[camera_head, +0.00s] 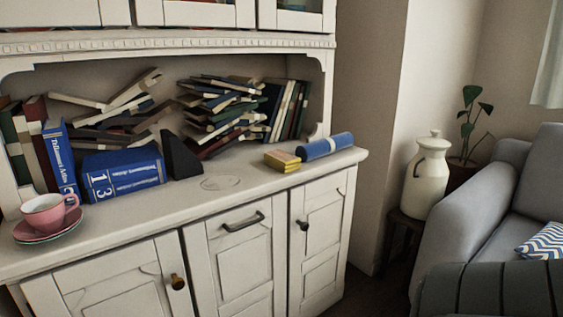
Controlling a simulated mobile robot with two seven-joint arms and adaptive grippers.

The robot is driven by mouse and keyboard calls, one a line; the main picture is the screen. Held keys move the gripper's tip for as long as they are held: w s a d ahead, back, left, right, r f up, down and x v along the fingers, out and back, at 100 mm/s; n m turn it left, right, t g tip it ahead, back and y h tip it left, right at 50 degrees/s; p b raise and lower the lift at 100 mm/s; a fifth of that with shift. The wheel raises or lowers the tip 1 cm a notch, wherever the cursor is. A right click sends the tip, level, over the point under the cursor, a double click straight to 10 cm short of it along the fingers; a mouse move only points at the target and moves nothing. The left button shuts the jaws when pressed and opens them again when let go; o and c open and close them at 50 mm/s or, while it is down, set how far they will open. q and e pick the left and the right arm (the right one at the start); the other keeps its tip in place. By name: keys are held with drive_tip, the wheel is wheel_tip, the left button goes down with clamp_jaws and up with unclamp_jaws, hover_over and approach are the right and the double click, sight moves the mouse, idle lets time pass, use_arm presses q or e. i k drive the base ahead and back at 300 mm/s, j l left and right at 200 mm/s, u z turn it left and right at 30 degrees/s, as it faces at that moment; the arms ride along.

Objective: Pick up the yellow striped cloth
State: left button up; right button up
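A small yellow folded bundle (282,160) with darker bands lies on the top of the white cabinet (225,177), near its right end. It looks like the yellow striped cloth, but it is too small to make out the stripes clearly. A blue rolled cloth or cylinder (325,146) lies just to its right, close beside it. Neither of my grippers is in view.
A pink cup (48,213) on saucers stands at the cabinet's left end. Blue books (123,173) and several piled books (220,108) fill the back. A white jug (427,178) and grey sofa (465,205) stand right.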

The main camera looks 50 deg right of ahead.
sight(282, 161)
drive_tip(key=z, duration=1.6)
